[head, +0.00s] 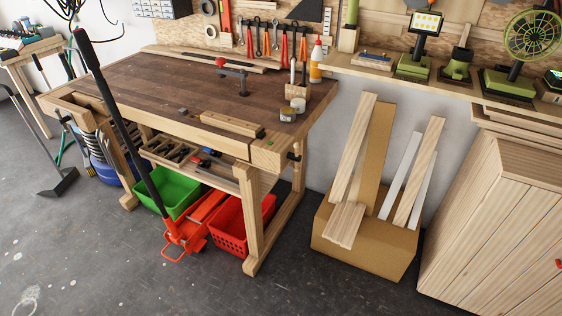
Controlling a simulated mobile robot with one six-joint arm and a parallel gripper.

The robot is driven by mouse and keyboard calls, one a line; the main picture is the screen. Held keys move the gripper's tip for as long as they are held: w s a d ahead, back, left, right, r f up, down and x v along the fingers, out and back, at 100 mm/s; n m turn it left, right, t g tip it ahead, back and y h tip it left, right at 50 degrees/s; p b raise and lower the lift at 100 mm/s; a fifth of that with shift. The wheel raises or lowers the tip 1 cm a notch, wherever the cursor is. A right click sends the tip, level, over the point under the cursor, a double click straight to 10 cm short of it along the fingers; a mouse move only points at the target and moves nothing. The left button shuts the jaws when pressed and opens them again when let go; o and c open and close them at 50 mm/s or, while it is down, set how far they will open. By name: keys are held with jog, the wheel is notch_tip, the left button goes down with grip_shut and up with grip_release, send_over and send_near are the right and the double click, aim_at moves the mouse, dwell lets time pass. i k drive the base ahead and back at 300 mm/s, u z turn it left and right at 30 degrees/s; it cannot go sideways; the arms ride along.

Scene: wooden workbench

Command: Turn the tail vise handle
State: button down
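The wooden workbench (150,82) stands at the left and middle of the head view. A light wood vise block (268,157), which looks like the tail vise, is at its front right corner. A small upright handle (295,153) sticks out at the right end of that corner. It is small in the view, so its exact angle and fittings are hard to tell. My gripper is not in view, and nothing is seen touching the handle.
A red floor jack (194,228) with a long black lever stands before the bench. Green (173,190) and red (231,225) crates sit under it. A cardboard box (365,240) with planks stands right of the bench, with grey floor between. A wooden cabinet (490,225) is at far right.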

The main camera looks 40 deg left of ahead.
aim_at(296, 157)
jog(key=u, duration=5.3)
jog(key=i, duration=0.1)
jog(key=z, duration=3.65)
jog(key=k, duration=0.9)
jog(key=z, duration=0.15)
jog(key=i, duration=0.7)
jog(key=u, duration=0.05)
